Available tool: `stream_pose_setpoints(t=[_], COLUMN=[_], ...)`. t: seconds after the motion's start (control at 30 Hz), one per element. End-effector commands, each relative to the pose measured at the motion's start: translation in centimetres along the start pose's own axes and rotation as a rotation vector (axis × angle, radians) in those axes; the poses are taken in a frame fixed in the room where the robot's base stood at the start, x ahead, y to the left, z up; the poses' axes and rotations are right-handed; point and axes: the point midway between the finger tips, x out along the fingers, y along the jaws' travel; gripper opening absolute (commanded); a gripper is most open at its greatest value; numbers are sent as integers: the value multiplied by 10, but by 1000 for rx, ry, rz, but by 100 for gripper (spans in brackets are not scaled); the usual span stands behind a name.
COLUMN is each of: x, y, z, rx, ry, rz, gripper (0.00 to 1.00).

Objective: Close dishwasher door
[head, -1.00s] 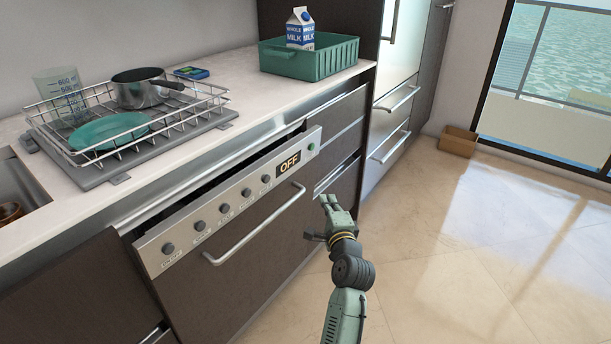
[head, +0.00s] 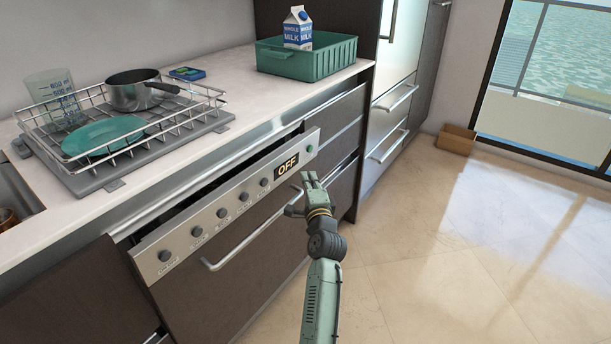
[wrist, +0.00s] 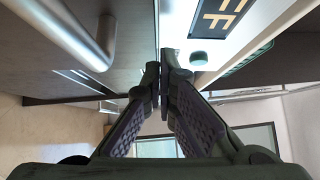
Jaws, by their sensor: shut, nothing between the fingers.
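The dishwasher door (head: 230,255) is dark with a silver control panel (head: 215,216) of several knobs and an OFF display. It stands slightly open, tilted outward, with a dark gap along its top. A silver bar handle (head: 250,232) crosses its front. My gripper (head: 307,176) is at the right end of the door, just below the panel's right corner. In the wrist view my gripper (wrist: 164,75) is shut and empty, its fingertips close to the panel beside the green button (wrist: 198,58). The handle (wrist: 75,35) is at the upper left there. I cannot tell whether the fingertips touch the door.
The counter above holds a dish rack (head: 165,130) with a pot (head: 135,92), and a green crate (head: 310,68) with a milk carton (head: 298,30). Drawers (head: 340,130) adjoin on the right. A cardboard box (head: 456,140) is by the window. The floor at right is clear.

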Motion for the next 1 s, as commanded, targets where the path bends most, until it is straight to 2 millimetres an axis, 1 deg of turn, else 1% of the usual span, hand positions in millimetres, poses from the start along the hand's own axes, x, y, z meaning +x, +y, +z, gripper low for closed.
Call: stream_pose_setpoints(t=[0.03, 0.17, 0.57, 0.67, 0.83, 1.0], x=[4, 9, 11, 18, 39, 53], y=[-2, -1, -2, -6, -11, -8], z=[4, 8, 10, 17, 37, 52], rx=[0, 1, -1, -10, -45, -75], ry=[0, 1, 2, 1, 0, 0], rz=[0, 0, 1, 13, 51, 78], gripper=[0, 0, 0, 0, 0, 0])
